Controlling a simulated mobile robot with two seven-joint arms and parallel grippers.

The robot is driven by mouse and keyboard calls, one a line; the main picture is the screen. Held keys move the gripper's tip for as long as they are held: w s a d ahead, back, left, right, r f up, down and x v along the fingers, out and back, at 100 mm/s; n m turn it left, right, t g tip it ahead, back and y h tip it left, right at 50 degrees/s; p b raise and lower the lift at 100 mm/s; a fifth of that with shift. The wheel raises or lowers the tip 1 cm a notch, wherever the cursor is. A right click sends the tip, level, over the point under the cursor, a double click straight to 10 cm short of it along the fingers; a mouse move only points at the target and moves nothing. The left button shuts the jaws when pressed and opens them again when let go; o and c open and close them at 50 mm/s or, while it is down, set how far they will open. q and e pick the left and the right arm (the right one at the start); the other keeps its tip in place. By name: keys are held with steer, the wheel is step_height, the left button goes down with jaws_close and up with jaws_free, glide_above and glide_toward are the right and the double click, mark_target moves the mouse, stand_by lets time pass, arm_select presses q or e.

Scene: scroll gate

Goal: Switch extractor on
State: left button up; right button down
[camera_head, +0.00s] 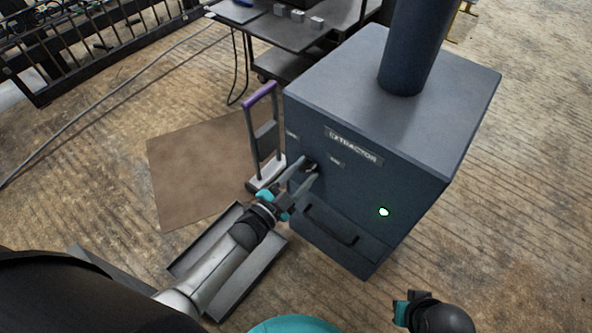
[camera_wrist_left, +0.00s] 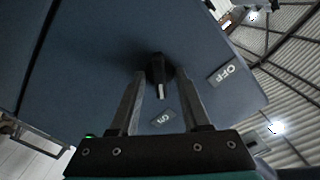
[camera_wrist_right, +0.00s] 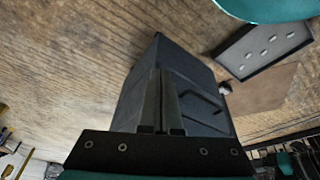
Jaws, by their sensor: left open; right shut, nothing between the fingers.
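The extractor (camera_head: 345,185) is a dark blue box with a thick pipe on top. Its front has a black switch knob (camera_wrist_left: 157,66) with a pale pointer. In the left wrist view the pointer points toward the ON label (camera_wrist_left: 163,117), away from the OFF label (camera_wrist_left: 222,72). A green light (camera_head: 383,212) glows on the front. My left gripper (camera_head: 303,176) is open at the switch, its fingers on either side of the knob; contact is unclear. My right gripper (camera_wrist_right: 160,80) is shut and empty, away from the extractor.
A drawer-like panel with a handle (camera_head: 331,224) is below the switch. A purple-topped frame (camera_head: 259,93) stands left of the extractor. A grey tray (camera_head: 240,287) lies under my left arm, near a brown mat (camera_head: 185,180). A dark table (camera_head: 290,32) stands behind.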

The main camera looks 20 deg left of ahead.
arm_select(q)
steer(key=shift+s+a, duration=0.1)
steer(key=shift+s, duration=0.15)
steer(key=p+v, duration=0.3)
steer(key=v, duration=1.1)
steer(key=shift+s+p, duration=0.3)
arm_select(e)
steer(key=s+d+f+g, duration=0.1)
steer(key=s+f, duration=0.2)
steer(key=f, duration=0.4)
steer(key=shift+s, duration=0.25)
arm_select(q)
steer(key=shift+a, duration=0.15)
